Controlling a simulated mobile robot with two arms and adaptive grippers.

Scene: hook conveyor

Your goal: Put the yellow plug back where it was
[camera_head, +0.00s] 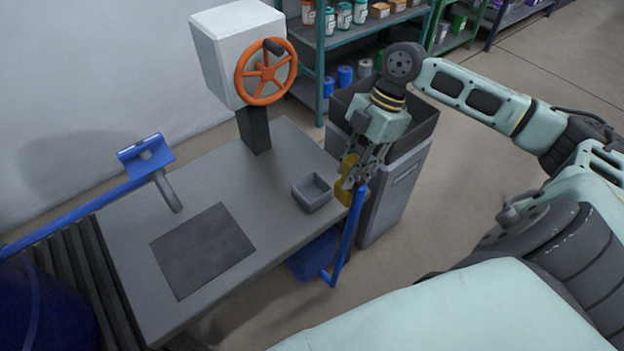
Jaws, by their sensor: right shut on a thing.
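The yellow plug (345,178) is at the fingers of my right gripper (358,177), beyond the right edge of the table (285,240). The gripper is shut on it, and its fingers hide part of it. A blue hooked bar (346,236) hangs down right beside the plug and fingertips, its lower end bent. I cannot tell whether the bar touches the plug. A small square grey open box (312,192) stands on the table just left of the gripper. My left gripper is not in view.
A grey bin (391,190) stands behind the gripper. An orange handwheel (266,72) is on a white box at the table's back. A blue rail (75,213) with a bracket and grey peg (168,190) crosses the left. A dark mat (203,250) lies on the table.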

